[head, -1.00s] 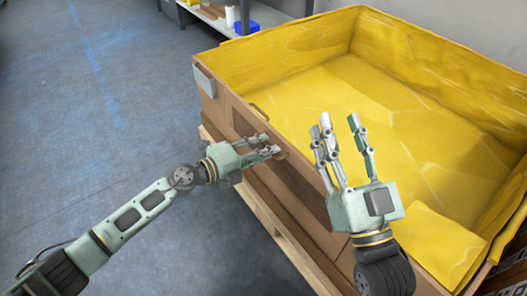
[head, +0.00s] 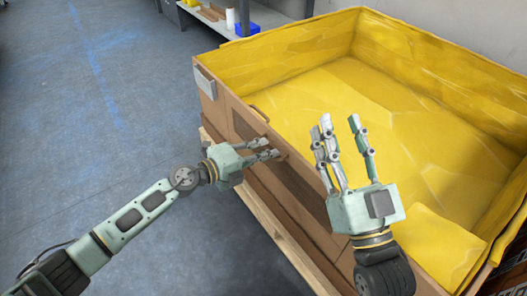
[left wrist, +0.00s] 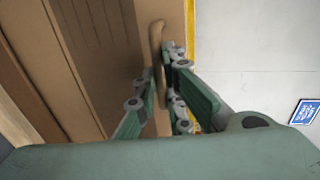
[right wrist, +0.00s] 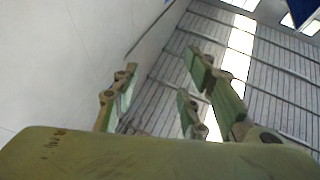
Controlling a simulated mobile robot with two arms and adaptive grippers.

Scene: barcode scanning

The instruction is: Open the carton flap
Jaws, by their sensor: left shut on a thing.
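The large cardboard carton (head: 211,108) stands on the right with its top open and a yellow lining inside. Its near side carries a flap with a darker brown panel (head: 303,190); the panel also shows in the left wrist view (left wrist: 95,45). A tan loop handle (left wrist: 156,42) stands out from this side, between the fingers of my left gripper (left wrist: 160,105). My left gripper (head: 270,149) is shut on the handle at the carton's near side. My right gripper (head: 340,122) is open and empty, fingers pointing up, in front of the carton's near rim. The flap's lower edge is hidden.
The carton rests on a wooden pallet (head: 262,217). A grey shelf (head: 208,27) with a blue bin (head: 246,29) and a white roll stands behind it. The blue-grey floor (head: 90,130) on the left is clear. A folded yellow piece (head: 430,245) hangs at the near right corner.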

